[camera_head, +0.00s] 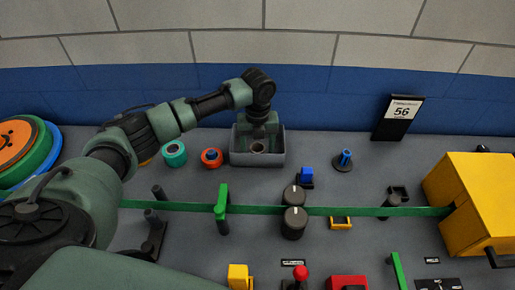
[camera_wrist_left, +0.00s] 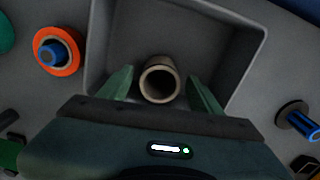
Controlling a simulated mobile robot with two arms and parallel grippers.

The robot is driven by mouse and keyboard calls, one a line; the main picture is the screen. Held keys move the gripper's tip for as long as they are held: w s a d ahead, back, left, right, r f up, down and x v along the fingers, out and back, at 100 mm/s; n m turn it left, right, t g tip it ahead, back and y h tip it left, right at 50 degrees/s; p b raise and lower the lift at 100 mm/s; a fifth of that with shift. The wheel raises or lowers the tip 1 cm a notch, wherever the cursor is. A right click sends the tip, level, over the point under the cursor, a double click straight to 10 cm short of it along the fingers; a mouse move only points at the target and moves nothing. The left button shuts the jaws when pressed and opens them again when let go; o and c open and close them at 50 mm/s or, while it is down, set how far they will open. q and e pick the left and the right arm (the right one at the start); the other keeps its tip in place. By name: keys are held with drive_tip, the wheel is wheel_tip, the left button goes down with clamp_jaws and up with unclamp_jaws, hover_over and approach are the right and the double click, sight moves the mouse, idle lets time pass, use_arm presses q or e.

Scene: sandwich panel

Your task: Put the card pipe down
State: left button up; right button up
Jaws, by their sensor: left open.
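The card pipe (camera_wrist_left: 160,98) is a short tan tube with a dark open end facing the left wrist camera. It is in the grey bin (camera_wrist_left: 243,62), and its end also shows in the head view (camera_head: 257,148). The bin's rim shows at the back of the panel in the head view (camera_head: 240,163). My left gripper (camera_wrist_left: 162,84) points down into the bin. Its two green fingers are apart, one on each side of the pipe, with visible gaps. Whether the pipe's lower end touches the bin floor is hidden. My right gripper is not in view.
A teal roll (camera_head: 174,153) and an orange ring on a spool (camera_head: 211,158) stand left of the bin. Blue-topped parts (camera_head: 345,159) stand to its right. A green belt (camera_head: 345,211) crosses the panel in front. A yellow box (camera_head: 475,200) is at right.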

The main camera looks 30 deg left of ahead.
use_arm(q)
wheel_tip(320, 180, up, 12)
drive_tip(key=b, duration=0.1)
drive_tip(key=shift+f, duration=0.2)
idle(0.3)
